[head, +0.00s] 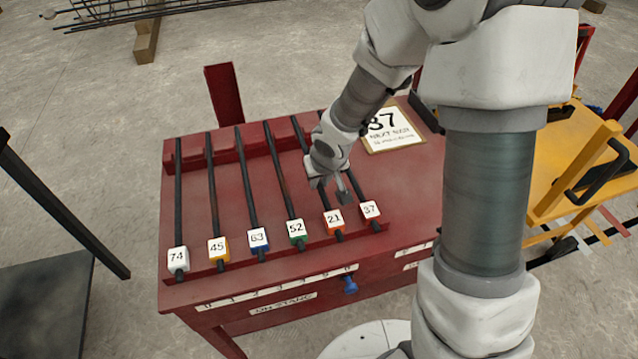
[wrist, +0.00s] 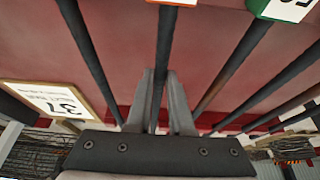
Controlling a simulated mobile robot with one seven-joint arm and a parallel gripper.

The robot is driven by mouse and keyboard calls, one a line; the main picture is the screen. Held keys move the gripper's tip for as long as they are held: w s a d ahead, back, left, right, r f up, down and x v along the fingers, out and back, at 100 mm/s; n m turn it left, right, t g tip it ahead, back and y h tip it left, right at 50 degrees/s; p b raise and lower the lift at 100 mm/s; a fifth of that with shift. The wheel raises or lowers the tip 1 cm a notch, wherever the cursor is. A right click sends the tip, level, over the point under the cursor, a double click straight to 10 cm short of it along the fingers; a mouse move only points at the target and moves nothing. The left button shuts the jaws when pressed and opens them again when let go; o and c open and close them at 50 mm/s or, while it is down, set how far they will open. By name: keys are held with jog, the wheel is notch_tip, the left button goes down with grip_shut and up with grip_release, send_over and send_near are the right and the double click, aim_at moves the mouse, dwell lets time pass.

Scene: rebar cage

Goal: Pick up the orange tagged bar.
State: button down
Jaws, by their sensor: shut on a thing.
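The orange tagged bar, a dark rod whose orange tag (head: 333,222) reads 21, lies fifth from the left on the red rack table (head: 225,175). My gripper (head: 344,194) reaches down over it from behind, a little behind the tag. In the wrist view the bar (wrist: 164,45) runs between the two fingers of my gripper (wrist: 161,78), which are shut on it. The tag (wrist: 175,2) is cut off at the top edge there. The bar's tagged end still appears at the front rail. My wrist hides part of the bar in the head view.
Blue 63, yellow 45 and white 74 bars lie further left. A yellow table (head: 560,160) is at right.

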jog(key=shift+r, duration=0.2)
jog(key=shift+w+r+p, duration=0.1)
jog(key=shift+r+p, duration=0.35)
jog(key=shift+r, duration=0.1)
jog(key=r+p, duration=0.1)
jog(key=r, duration=0.1)
jog(key=r+p, duration=0.1)
jog(key=shift+d+r+p, duration=0.3)
jog(key=shift+d+r, duration=0.05)
jog(key=shift+d, duration=0.05)
jog(key=s+d+r+p, duration=0.3)
jog(key=d+r+p, duration=0.35)
jog(key=d, duration=0.35)
jog(key=r, duration=0.1)
jog(key=a+r+m+p, duration=0.1)
jog(key=r, duration=0.1)
jog(key=w+a+r+m+h+p, duration=0.1)
jog(key=r, duration=0.1)
jog(key=shift+r, duration=0.2)
